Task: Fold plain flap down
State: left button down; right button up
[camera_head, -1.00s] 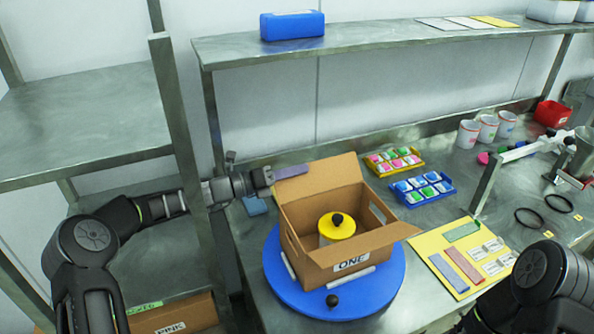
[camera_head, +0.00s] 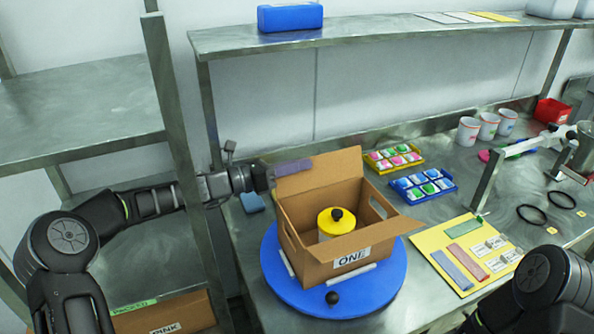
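An open cardboard box (camera_head: 322,262) marked ONE stands on a blue turntable (camera_head: 392,290). Its plain back flap (camera_head: 325,172) stands up, leaning outward. Another flap (camera_head: 396,226) sticks out at the front right. A yellow-lidded drum (camera_head: 336,222) sits inside.
A yellow mat (camera_head: 432,240) with colored strips and labels lies right of the turntable. Yellow (camera_head: 407,165) and blue (camera_head: 412,196) trays of colored packs stand behind it. A metal post stands beside my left forearm, and a shelf (camera_head: 400,40) spans the back.

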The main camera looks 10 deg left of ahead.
pick_arm(q)
jog(key=shift+s+d+r+m+b, duration=0.1)
jog(key=shift+s+d+m+b, duration=0.15)
jog(key=shift+m+b, duration=0.3)
jog(key=shift+s+d+r+m+b, duration=0.15)
jog(key=shift+s+m+b, duration=0.25)
jog(key=shift+m, duration=0.25)
jog(key=c, duration=1.6)
grip_release()
jog(key=shift+c, duration=0.2)
jog(key=b+v, duration=0.1)
jog(key=v, duration=0.5)
jog(key=shift+s+a+f, duration=0.15)
jog(key=shift+a, duration=0.2)
jog(key=shift+s+a, duration=0.25)
jog(key=shift+a, duration=0.15)
jog(key=shift+c, duration=0.4)
